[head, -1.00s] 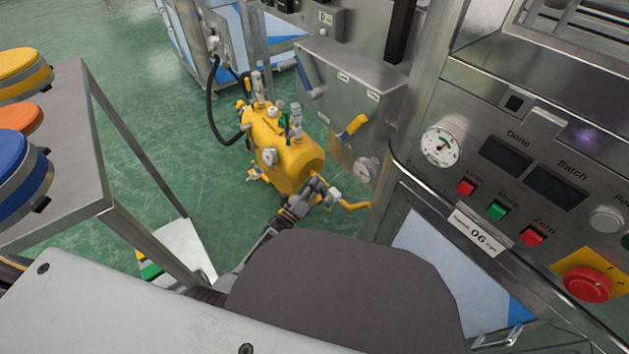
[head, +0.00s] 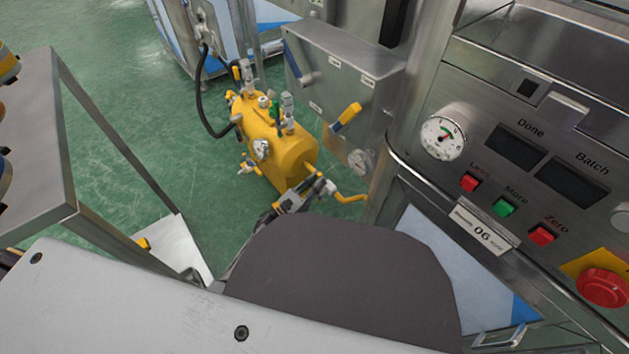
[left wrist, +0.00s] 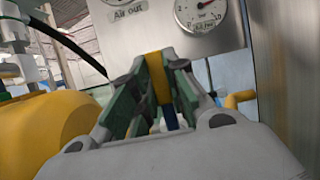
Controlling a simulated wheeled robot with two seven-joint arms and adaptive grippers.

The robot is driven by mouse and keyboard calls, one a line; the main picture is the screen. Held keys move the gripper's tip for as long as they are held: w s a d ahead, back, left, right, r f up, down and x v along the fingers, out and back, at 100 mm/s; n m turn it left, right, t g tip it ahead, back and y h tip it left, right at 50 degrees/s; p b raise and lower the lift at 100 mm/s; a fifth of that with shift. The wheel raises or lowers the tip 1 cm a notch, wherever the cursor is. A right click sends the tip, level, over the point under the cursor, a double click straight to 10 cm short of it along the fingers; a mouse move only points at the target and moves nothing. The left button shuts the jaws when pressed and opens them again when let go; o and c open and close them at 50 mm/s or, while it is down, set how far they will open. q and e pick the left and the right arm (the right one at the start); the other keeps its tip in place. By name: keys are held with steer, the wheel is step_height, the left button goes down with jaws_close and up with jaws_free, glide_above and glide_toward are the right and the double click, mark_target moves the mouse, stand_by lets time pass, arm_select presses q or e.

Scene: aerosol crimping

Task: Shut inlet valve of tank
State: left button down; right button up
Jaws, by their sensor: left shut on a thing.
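The tank (head: 262,140) is a yellow cylinder on the green floor, with several fittings on top. It also shows at the left edge of the left wrist view (left wrist: 45,130). My left gripper (head: 318,184) is at the tank's near end, beside a pale fitting and a yellow pipe (head: 348,198). In the left wrist view my left gripper (left wrist: 158,88) is shut on a yellow and blue lever handle (left wrist: 158,75), which looks like the inlet valve's. The valve body is hidden by the fingers. My right gripper is not in view.
A control console (head: 480,150) fills the right side. A steel stand (head: 40,150) is at the left, with open green floor between.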

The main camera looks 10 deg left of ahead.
arm_select(q)
steer(key=shift+s+d+f+m, duration=0.1)
steer(key=shift+s+d+m, duration=0.05)
steer(key=shift+m, duration=0.25)
steer(key=c, duration=1.4)
jaws_free()
steer(key=v, duration=0.7)
steer(key=shift+s+a, duration=0.15)
steer(key=shift+a, duration=0.05)
